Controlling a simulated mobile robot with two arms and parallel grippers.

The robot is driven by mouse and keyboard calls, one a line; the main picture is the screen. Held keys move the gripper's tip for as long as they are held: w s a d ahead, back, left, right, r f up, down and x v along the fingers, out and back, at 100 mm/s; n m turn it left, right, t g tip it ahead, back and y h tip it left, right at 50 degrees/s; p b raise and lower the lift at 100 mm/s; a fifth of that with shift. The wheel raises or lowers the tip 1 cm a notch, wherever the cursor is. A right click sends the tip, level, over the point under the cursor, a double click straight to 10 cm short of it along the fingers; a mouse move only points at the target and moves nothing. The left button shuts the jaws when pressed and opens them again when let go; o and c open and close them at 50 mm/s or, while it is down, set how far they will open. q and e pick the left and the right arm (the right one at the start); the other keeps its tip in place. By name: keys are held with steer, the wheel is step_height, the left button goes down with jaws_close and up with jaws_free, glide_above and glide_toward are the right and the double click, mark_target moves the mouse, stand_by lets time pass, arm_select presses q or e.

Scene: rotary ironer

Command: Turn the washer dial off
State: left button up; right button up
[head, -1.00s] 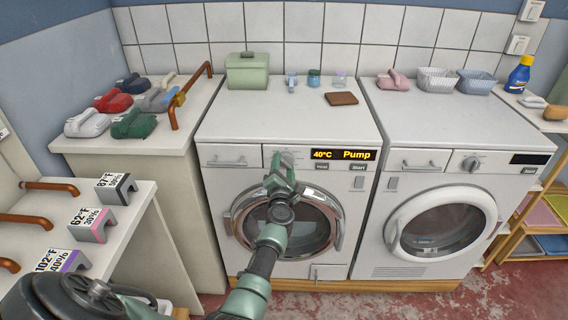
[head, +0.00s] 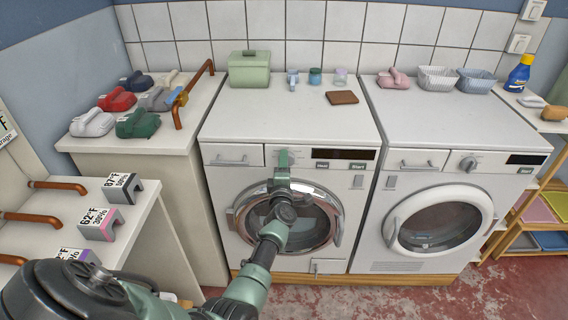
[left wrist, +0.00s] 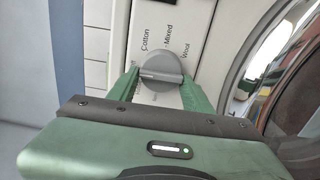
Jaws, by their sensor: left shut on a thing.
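The left washer (head: 290,108) stands in front of me with its door closed and its display (head: 343,154) dark. Its round grey dial shows close up in the left wrist view (left wrist: 161,70), among labels reading Cotton, Mixed and Wool, and its ridge lies nearly level in that picture. My left gripper (head: 283,158) is at the dial and mostly hides it in the head view. In the left wrist view its green fingers (left wrist: 160,84) are on both sides of the dial, shut on it. My right gripper is not in view.
A second washer (head: 440,108) with its own dial (head: 467,163) stands at the right. A counter (head: 130,150) with several irons is at the left. A green box (head: 249,69) and a brown pad (head: 341,97) lie on the left washer.

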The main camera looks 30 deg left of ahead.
arm_select(q)
steer(key=shift+f, duration=0.15)
stand_by(0.3)
steer(key=o, duration=1.4)
steer(key=shift+c, duration=0.2)
steer(key=v, duration=0.8)
steer(key=shift+p, duration=0.3)
steer(key=shift+a, duration=0.1)
